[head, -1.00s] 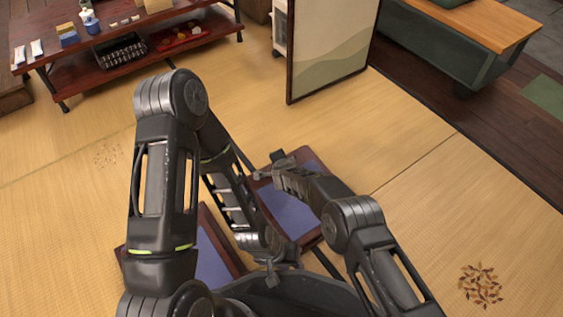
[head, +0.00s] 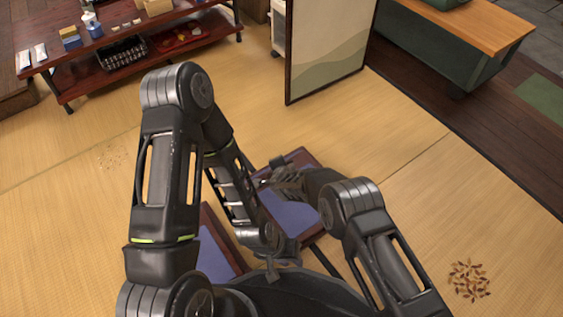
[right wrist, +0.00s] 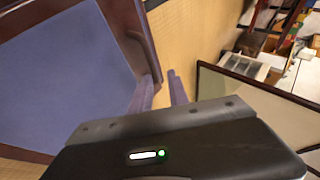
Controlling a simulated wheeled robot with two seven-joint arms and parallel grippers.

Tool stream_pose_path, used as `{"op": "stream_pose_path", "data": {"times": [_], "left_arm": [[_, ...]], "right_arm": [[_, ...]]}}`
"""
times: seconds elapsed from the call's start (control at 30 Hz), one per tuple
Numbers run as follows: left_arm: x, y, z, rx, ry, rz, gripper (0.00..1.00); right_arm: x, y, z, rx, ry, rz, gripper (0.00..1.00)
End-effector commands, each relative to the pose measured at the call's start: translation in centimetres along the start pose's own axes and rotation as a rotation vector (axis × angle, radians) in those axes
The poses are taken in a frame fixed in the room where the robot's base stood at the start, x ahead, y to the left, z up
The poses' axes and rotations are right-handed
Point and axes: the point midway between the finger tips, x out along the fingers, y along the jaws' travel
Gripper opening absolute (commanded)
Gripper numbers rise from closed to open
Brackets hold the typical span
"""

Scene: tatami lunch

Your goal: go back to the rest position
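My left gripper (head: 272,270) shows small and dark in the head view, at the end of the left arm, which bends down from a high elbow to just above my base. Whether its fingers are apart is not clear. My right arm reaches inward from the right, and its gripper end lies over a wood-framed piece with a blue top (head: 288,210). In the right wrist view, my right gripper's two fingers (right wrist: 161,95) stand apart with nothing between them. A blue panel in a dark frame (right wrist: 60,75) fills the left of that view.
A second blue-topped piece (head: 212,262) is partly hidden behind my left arm. A low red-brown table (head: 75,88) with dishes and boxes stands at the back left. A screen panel (head: 325,45) and a wood-topped bench (head: 485,28) stand behind. Tatami is clear at right, except scattered leaf-like bits (head: 468,282).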

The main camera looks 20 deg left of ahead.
Motion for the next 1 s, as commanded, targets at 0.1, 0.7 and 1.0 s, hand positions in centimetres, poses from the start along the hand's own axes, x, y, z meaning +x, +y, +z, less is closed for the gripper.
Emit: {"op": "stream_pose_path", "data": {"times": [0.1, 0.7, 1.0], "left_arm": [[-0.9, 0.3, 0.1, 0.001, -0.003, -0.001, 0.29], [-0.9, 0.3, 0.1, 0.001, -0.004, -0.001, 0.29], [-0.9, 0.3, 0.1, 0.001, -0.003, -0.001, 0.29]], "right_arm": [[-1.3, -0.1, -0.1, 0.002, 0.000, 0.001, 0.21], [-1.6, 0.1, 0.0, 0.002, 0.000, -0.001, 0.21], [-2.5, 4.0, -3.4, -0.056, -0.009, 0.069, 0.21]]}}
